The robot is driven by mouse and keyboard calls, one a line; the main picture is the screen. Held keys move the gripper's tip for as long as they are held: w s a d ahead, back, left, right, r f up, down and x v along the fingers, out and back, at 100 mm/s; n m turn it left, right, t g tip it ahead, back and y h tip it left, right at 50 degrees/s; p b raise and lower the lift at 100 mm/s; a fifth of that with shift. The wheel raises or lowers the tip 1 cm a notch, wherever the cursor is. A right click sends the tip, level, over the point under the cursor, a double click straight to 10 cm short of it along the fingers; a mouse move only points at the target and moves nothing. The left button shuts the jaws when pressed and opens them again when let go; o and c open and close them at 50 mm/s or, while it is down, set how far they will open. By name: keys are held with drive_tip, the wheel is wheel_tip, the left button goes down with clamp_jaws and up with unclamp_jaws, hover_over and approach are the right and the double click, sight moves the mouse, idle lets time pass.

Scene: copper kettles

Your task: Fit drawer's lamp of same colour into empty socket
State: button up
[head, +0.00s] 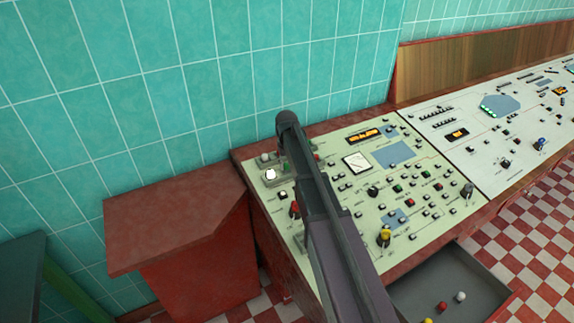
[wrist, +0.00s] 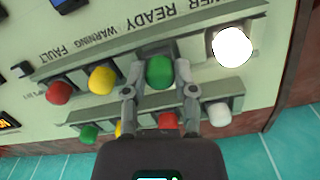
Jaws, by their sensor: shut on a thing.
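In the wrist view my gripper (wrist: 159,72) is shut on a green lamp (wrist: 160,71), one finger on each side. The lamp is at the READY place of the upper lamp row, between a yellow lamp (wrist: 102,79) and a lit white lamp (wrist: 232,47). Its base is hidden, so I cannot tell whether it is fully seated. A red lamp (wrist: 59,92) is under FAULT. The open drawer (head: 463,268) in the head view holds a yellow lamp (head: 428,320), a red lamp (head: 441,306) and a white lamp (head: 460,296).
A lower strip holds another green lamp (wrist: 89,134), a red lamp (wrist: 168,120), a white lamp (wrist: 218,114) and a partly hidden yellow one, close to my fingers. My arm crosses the pale green console (head: 345,195). A red cabinet (head: 170,225) stands at left.

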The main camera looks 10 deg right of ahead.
drive_tip(key=shift+f+b, duration=0.4)
idle(0.3)
drive_tip(key=o, duration=1)
drive_tip(key=shift+r, duration=0.1)
drive_tip(key=shift+r+p, duration=3.9)
drive_tip(key=shift+p, duration=0.1)
drive_tip(key=shift+m, duration=0.3)
drive_tip(key=s, duration=2.9)
drive_tip(key=shift+d+f, duration=0.1)
drive_tip(key=shift+f, duration=0.1)
